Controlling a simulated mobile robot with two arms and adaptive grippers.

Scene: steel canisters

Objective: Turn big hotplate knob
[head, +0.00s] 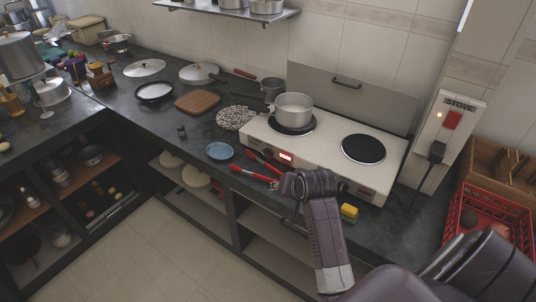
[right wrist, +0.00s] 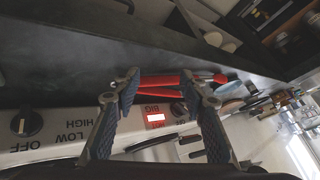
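The white two-burner hotplate (head: 328,153) stands on the dark counter, with a steel pot (head: 293,107) on its left burner and the right burner (head: 363,149) bare. In the right wrist view, a lit red display (right wrist: 155,117) sits beside the upside-down "BIG" label. A dark knob (right wrist: 179,109) next to it is partly hidden by a finger. A second knob (right wrist: 26,122) has OFF, LOW and HIGH marks. My right gripper (right wrist: 160,78) is open and empty, its fingers spread in front of the panel. It also shows in the head view (head: 283,187). My left gripper is out of view.
Red-handled tongs (head: 252,172) lie on the counter at the hotplate's front edge, close to my right gripper. A blue plate (head: 220,151) and a yellow sponge (head: 349,212) are nearby. A red crate (head: 487,206) stands at right. The stove switch (head: 452,120) is on the wall.

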